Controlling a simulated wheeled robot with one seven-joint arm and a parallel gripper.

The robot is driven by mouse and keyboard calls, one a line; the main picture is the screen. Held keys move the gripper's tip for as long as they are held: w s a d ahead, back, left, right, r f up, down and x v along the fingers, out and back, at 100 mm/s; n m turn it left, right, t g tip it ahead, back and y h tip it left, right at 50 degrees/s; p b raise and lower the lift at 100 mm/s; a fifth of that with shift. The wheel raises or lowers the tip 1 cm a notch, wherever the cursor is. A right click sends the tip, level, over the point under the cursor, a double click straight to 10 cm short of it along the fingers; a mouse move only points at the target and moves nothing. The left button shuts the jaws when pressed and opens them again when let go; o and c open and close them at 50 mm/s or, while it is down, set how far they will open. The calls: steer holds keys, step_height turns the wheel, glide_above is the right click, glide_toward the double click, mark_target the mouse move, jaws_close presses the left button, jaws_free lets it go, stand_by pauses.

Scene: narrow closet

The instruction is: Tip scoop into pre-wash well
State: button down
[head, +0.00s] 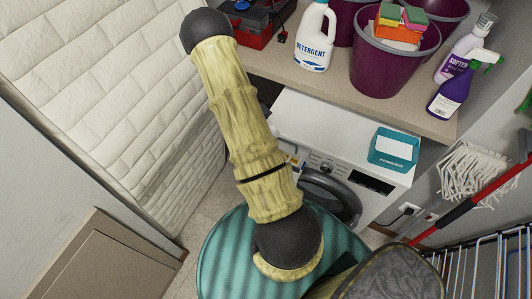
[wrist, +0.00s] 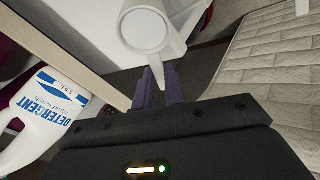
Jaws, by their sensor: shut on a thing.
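In the wrist view my gripper (wrist: 162,82) is shut on the handle of a white scoop (wrist: 147,30). The round cup of the scoop is beyond the fingertips, near the top edge. I cannot tell what lies in the cup. In the head view my arm hides the gripper and most of what is around it. The pre-wash well cannot be made out. A teal powder box (head: 393,149) is on top of the machine.
The detergent bottle also shows in the wrist view (wrist: 45,115). A quilted mattress (head: 120,100) stands at left; a mop (head: 475,170) and wire rack (head: 480,265) are at right.

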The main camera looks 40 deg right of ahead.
steer(key=shift+w+a, duration=0.1)
steer(key=shift+a, duration=0.05)
stand_by(0.4)
steer(key=shift+h, duration=0.3)
stand_by(0.4)
steer(key=shift+a+h, duration=0.1)
steer(key=shift+h, duration=0.5)
stand_by(0.5)
